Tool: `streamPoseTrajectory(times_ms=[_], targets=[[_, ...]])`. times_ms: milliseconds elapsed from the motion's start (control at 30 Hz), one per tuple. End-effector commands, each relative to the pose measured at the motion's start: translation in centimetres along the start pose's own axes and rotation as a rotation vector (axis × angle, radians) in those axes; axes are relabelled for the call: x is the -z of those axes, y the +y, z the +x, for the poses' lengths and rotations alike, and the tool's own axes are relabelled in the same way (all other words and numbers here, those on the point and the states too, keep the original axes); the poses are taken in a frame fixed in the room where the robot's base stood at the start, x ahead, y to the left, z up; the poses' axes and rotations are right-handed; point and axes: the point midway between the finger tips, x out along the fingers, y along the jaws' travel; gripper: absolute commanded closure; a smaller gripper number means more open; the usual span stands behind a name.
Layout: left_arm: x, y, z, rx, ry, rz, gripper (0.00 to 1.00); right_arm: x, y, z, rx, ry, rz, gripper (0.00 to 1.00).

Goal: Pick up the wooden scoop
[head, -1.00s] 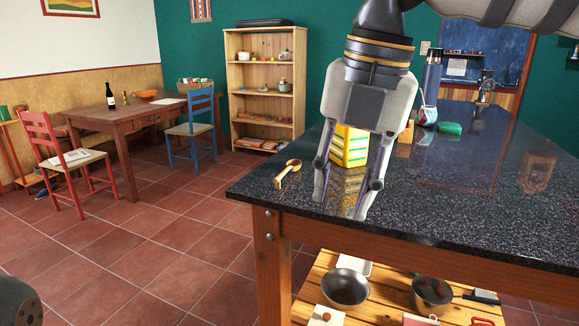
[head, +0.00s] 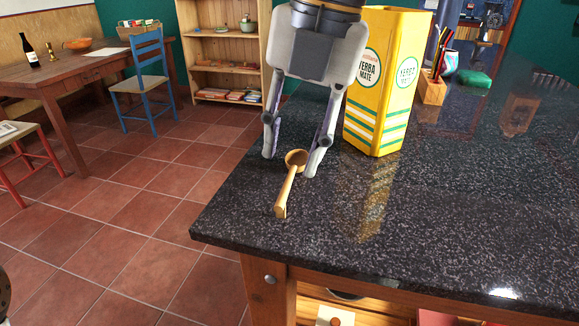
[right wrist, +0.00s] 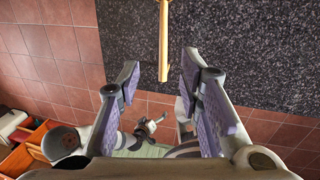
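The wooden scoop (head: 286,190) lies on the dark speckled counter near its left corner, its round bowl away from me and its handle towards the front edge. My right gripper (head: 291,165) points down at the scoop's bowl end, its two fingers apart with the bowl showing between them in the picture. In the right wrist view, the scoop's handle (right wrist: 163,45) runs down from the top edge into line with the gap between the open fingers (right wrist: 160,68); its bowl is out of frame. Nothing is gripped. My left gripper does not show.
A tall yellow yerba mate tin (head: 385,85) stands just right of the right gripper. A wooden pencil holder (head: 431,88) and a green block (head: 473,79) are behind it. The counter (head: 420,215) is clear at the front right. Its left edge is close to the scoop.

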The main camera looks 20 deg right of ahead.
Motion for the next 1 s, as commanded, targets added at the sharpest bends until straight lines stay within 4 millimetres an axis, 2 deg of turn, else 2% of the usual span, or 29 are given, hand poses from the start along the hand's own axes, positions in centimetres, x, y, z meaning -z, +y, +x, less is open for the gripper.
streamPoseTrajectory(times_ms=[33, 167, 400, 600, 633, 767, 1000], targets=[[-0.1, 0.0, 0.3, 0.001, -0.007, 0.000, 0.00, -0.1, 0.0, 0.8, 0.001, 0.003, 0.000, 0.67], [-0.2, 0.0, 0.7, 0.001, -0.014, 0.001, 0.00, -0.1, -0.2, 1.8, 0.000, 0.002, 0.000, 0.67], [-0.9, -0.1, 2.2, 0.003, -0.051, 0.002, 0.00, -0.4, -0.6, 6.2, 0.002, 0.005, 0.000, 0.67], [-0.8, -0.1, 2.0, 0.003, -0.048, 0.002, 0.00, -0.4, -0.5, 6.1, -0.002, -0.003, -0.001, 0.67], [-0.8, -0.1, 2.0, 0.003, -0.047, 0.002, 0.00, -0.4, -0.5, 6.1, -0.002, -0.003, -0.001, 0.71], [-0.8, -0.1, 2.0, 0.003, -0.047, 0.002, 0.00, -0.4, -0.5, 6.1, -0.002, -0.003, -0.001, 1.00], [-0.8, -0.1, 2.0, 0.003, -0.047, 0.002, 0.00, -0.4, -0.5, 6.0, -0.002, -0.003, -0.001, 1.00]])
